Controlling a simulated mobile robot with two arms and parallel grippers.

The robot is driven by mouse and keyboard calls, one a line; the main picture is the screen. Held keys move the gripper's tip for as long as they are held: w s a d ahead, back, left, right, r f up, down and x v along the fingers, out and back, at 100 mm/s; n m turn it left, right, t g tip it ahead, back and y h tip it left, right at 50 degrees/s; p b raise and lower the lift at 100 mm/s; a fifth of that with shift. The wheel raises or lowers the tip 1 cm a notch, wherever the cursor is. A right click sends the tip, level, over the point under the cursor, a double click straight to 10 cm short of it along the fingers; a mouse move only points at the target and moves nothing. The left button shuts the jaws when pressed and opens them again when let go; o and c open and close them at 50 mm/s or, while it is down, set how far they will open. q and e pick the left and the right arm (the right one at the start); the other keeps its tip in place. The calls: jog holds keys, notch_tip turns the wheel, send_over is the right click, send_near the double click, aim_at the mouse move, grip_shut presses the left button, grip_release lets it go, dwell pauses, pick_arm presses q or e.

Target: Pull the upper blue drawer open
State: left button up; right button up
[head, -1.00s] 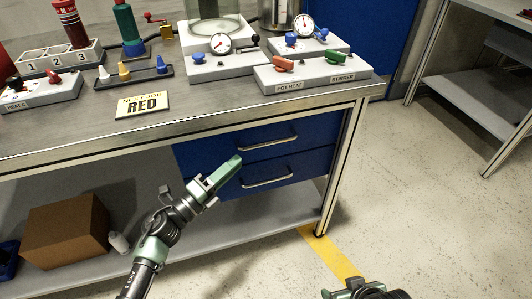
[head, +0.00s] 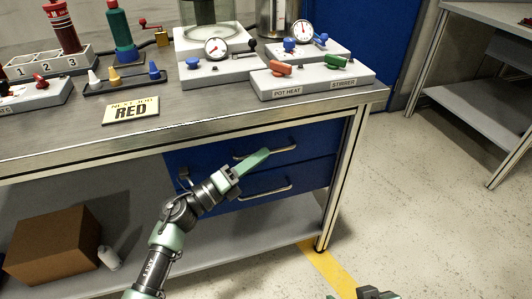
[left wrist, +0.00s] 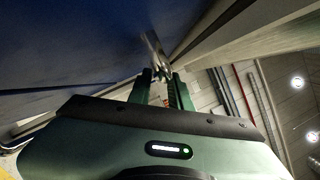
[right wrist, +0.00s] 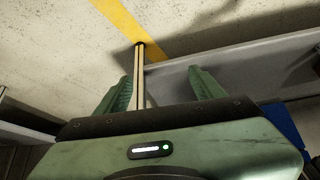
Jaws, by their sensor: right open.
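The upper blue drawer (head: 315,143) is under the bench top in the head view and looks shut, flush with the drawer below. Its silver bar handle (head: 284,147) is partly covered by my left gripper (head: 262,156), whose fingertips are at the handle's middle. In the left wrist view the handle (left wrist: 155,50) shows just beyond and between the fingertips (left wrist: 161,74). The fingers stand a small gap apart; I cannot tell if they grip the bar. My right gripper (right wrist: 160,82) is open and empty, low over the floor, at the bottom edge of the head view.
The lower blue drawer (head: 310,177) has its own handle (head: 265,191) just below. The bench top (head: 200,120) overhangs the drawers and carries pump controls and a RED sign (head: 131,109). A cardboard box (head: 52,245) sits on the lower shelf. The floor at right is clear.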

pick_arm(q)
jog(key=shift+x, duration=1.3)
grip_shut()
dwell(0.5)
